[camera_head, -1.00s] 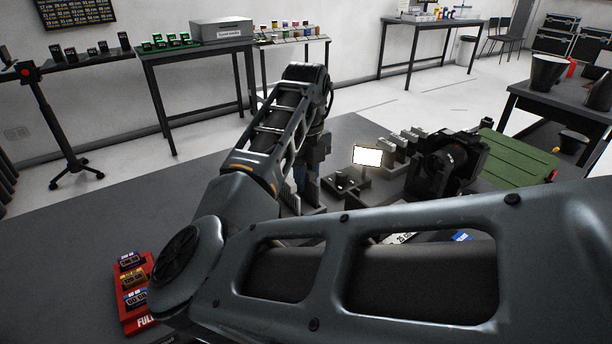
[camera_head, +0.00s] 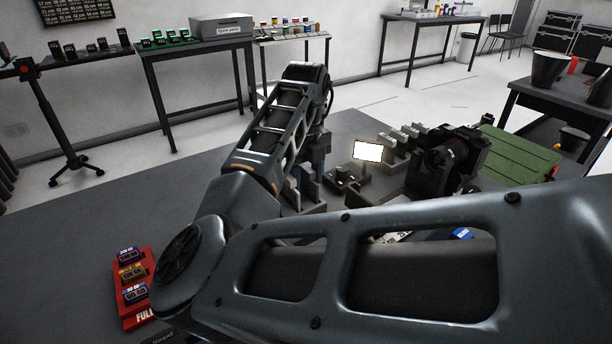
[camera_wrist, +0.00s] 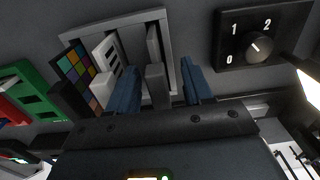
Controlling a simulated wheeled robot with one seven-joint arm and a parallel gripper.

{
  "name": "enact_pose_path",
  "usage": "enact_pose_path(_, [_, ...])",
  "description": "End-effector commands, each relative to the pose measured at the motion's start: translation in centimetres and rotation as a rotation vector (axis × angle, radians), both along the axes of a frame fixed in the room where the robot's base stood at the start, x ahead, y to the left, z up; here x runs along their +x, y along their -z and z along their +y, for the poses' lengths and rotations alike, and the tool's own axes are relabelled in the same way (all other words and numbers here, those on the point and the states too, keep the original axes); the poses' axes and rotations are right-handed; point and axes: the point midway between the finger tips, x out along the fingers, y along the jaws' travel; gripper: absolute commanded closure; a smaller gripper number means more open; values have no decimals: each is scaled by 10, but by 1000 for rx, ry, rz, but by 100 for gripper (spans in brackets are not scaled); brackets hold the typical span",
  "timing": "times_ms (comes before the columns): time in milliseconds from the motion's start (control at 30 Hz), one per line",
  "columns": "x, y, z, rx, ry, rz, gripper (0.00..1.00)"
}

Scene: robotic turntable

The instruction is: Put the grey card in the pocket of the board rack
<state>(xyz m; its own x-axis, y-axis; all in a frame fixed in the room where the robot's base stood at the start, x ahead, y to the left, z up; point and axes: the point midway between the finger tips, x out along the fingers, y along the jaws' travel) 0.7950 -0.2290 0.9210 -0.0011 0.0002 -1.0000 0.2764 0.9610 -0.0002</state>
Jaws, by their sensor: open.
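In the wrist view the board rack (camera_wrist: 162,14) is a grey frame with upright boards in it. A colour-patch board (camera_wrist: 75,65) and a white board with dark marks (camera_wrist: 105,55) stand in its left part. The grey card (camera_wrist: 157,88) stands upright between the two blue fingers of my gripper (camera_wrist: 160,75), with a gap on both sides. Its lower end is at the rack, beside a grey upright piece (camera_wrist: 153,45); how deep it sits is unclear. My gripper is open. In the head view the rack (camera_head: 305,195) is partly hidden by my arm.
A black dial box (camera_wrist: 230,50) marked 0, 1, 2 is right of the rack. A green holder (camera_wrist: 30,85) lies left. A lit panel (camera_head: 368,152), a black camera (camera_head: 445,160) and a green mat (camera_head: 515,155) are to the right.

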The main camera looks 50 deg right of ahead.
Motion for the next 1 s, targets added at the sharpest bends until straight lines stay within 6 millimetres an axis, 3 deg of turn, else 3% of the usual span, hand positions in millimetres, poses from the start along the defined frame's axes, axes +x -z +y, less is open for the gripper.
enact_pose_path(167, [0,-10,0,-2,0,-2,50])
enact_pose_path(600, [1,-72,0,0,1,-1,50])
enact_pose_path(1000, [0,-78,0,0,0,0,50])
